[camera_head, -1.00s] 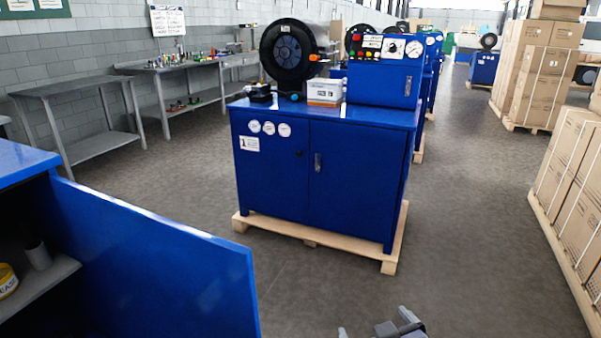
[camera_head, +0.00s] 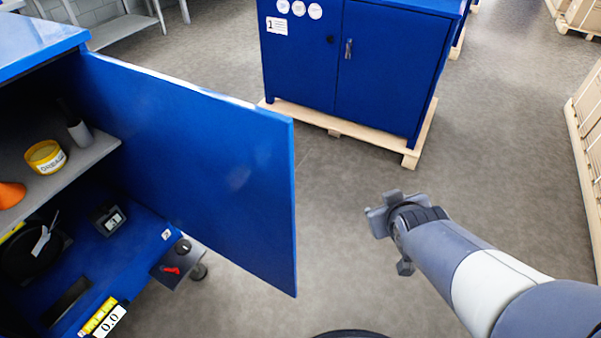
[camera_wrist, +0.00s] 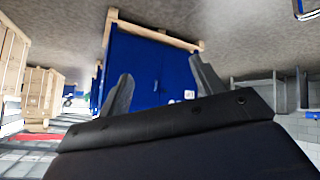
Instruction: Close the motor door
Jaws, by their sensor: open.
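The blue motor door (camera_head: 200,165) stands swung wide open from the blue cabinet (camera_head: 40,35) at the left of the head view. Its free edge points toward the middle of the picture. My gripper (camera_head: 378,222) is right of the door's free edge, apart from it, over the bare floor. In the wrist view my gripper (camera_wrist: 158,90) shows two grey fingers spread apart with nothing between them. The wrist view does not clearly show the open door.
Inside the cabinet are a shelf (camera_head: 60,180), a yellow tub (camera_head: 45,157) and an orange item (camera_head: 10,195). A blue machine cabinet (camera_head: 360,65) on a wooden pallet (camera_head: 345,128) stands behind. Boxes on pallets (camera_head: 585,135) line the right. Grey floor between is clear.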

